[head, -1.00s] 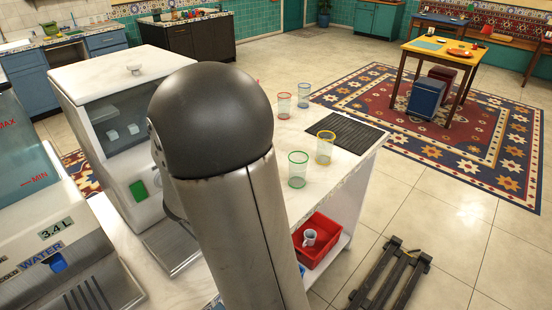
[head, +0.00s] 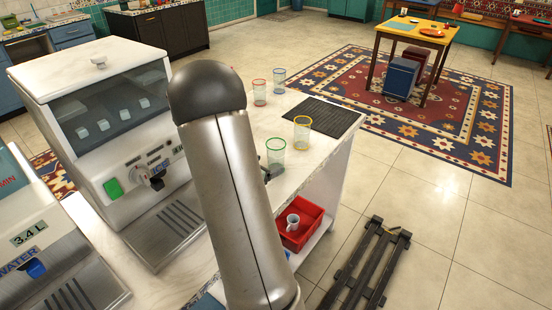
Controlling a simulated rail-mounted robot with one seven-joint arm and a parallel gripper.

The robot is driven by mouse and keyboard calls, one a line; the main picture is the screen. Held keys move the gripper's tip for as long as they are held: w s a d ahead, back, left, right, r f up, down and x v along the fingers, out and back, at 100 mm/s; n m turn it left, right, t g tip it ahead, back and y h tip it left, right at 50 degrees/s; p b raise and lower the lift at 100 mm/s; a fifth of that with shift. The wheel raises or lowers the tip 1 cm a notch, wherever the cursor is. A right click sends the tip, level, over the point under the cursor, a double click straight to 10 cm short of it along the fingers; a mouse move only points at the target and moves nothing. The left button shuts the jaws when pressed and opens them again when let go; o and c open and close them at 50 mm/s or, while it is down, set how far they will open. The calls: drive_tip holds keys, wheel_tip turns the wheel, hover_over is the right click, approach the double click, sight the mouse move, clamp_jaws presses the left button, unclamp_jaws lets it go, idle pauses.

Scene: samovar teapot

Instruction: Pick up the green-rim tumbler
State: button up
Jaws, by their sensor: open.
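The green-rim tumbler (head: 276,150) is clear glass and stands upright on the white counter (head: 300,180), just right of my arm. A small dark part of my gripper (head: 268,172) shows at the tumbler's lower left, close to it. The rest of my gripper is hidden behind my arm. It is open; I cannot tell whether a finger touches the tumbler or whether the fingers are around it.
A yellow-rim tumbler (head: 302,132) stands just right and behind. Red-rim (head: 260,92) and blue-rim (head: 279,81) tumblers stand farther back. A dark ribbed mat (head: 325,117) lies at right. A red bin (head: 303,225) with a cup (head: 293,222) sits below. An ice dispenser (head: 110,125) stands left.

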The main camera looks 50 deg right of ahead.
sight(271, 165)
drive_tip(key=x, duration=0.2)
drive_tip(key=p+x, duration=0.1)
drive_tip(key=x, duration=0.1)
drive_tip(key=shift+s+d, duration=0.1)
drive_tip(key=shift+s, duration=0.25)
drive_tip(key=shift+d+f, duration=0.3)
drive_tip(key=shift+d, duration=0.2)
drive_tip(key=c, duration=1.1)
